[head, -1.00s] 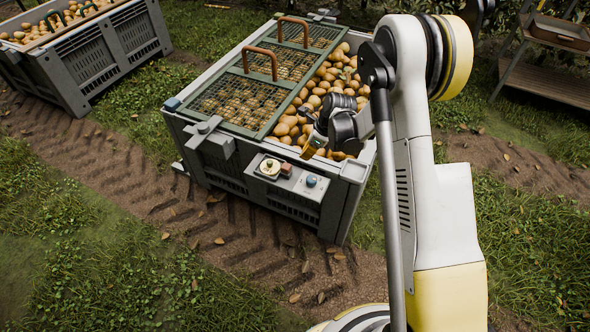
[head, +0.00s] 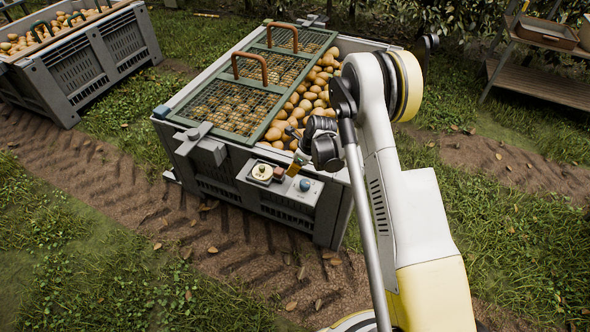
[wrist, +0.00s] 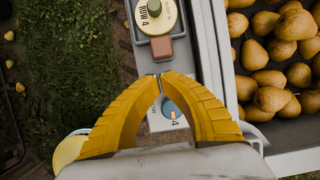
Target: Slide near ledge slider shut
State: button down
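The near ledge of the pear bin (head: 335,222) carries a small grey panel (head: 286,185). On it are a round cream dial (head: 262,172), a reddish-brown block (head: 279,173) and a blue knob (head: 305,185). A grey bracket-like bar (head: 204,146) sits further left on the ledge; I cannot tell which part is the slider. My gripper (head: 293,173) is just above the panel by the block. In the wrist view my gripper (wrist: 159,76) has its yellow fingertips together, with nothing between them, by the block (wrist: 162,49). The fingers partly cover the blue knob (wrist: 172,110).
A green mesh lid (head: 250,90) with two brown handles covers the bin's left part. Loose pears (head: 315,90) fill the open right part. Another pear bin (head: 90,65) stands at the far left, and a wooden shelf (head: 540,85) at the upper right.

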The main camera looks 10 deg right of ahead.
aim_at(281, 173)
jog(key=b+x, duration=0.1)
jog(key=x, duration=0.3)
jog(key=shift+f, duration=0.1)
jog(key=shift+w+a, duration=0.45)
jog(key=shift+a, duration=0.2)
jog(key=shift+w+a, duration=0.45)
jog(key=shift+a, duration=0.2)
